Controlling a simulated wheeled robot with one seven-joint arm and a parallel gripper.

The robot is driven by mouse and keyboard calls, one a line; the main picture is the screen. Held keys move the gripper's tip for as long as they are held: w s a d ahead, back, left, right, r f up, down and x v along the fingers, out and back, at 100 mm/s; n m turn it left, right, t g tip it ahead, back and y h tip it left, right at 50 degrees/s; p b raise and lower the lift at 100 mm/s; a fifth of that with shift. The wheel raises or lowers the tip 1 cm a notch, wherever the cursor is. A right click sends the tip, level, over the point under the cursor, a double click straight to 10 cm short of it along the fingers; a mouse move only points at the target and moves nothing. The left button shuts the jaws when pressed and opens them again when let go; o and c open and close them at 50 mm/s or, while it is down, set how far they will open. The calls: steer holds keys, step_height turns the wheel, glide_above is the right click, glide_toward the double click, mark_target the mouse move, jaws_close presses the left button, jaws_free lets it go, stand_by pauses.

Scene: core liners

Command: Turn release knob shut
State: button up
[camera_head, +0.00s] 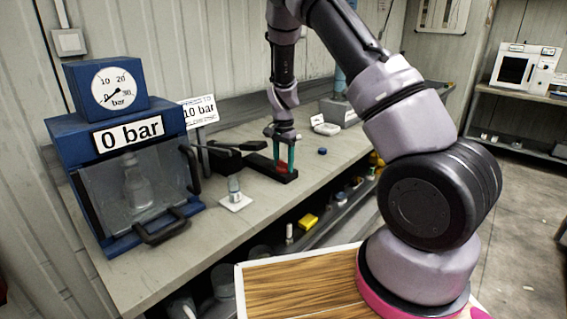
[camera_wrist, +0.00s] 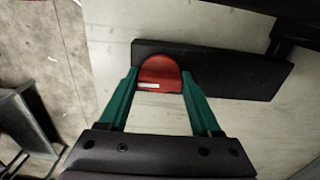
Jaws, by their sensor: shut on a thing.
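The release knob (camera_wrist: 161,75) is red and rounded, with a small white mark on its front. It sits on a black bar-shaped base (camera_wrist: 235,77) on the bench; the base also shows in the head view (camera_head: 262,166). My gripper (camera_wrist: 160,80) reaches down over the base and is shut on the knob, with one green finger on each side of it. In the head view my gripper (camera_head: 284,160) stands at the right part of the base, and a little red shows between the fingers. The white mark is too small to read.
A blue press (camera_head: 125,165) with a "0 bar" sign, gauge and clear door stands left on the bench (camera_head: 190,240). A "10 bar" card (camera_head: 199,111) stands behind. A blue cap (camera_head: 322,151) lies right.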

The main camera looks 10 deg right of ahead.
mark_target(284, 161)
stand_by(0.3)
steer(key=o, duration=1.4)
steer(key=shift+r, duration=0.15)
step_height(284, 161, up, 11)
steer(key=shift+f, duration=0.2)
steer(key=shift+r, duration=0.1)
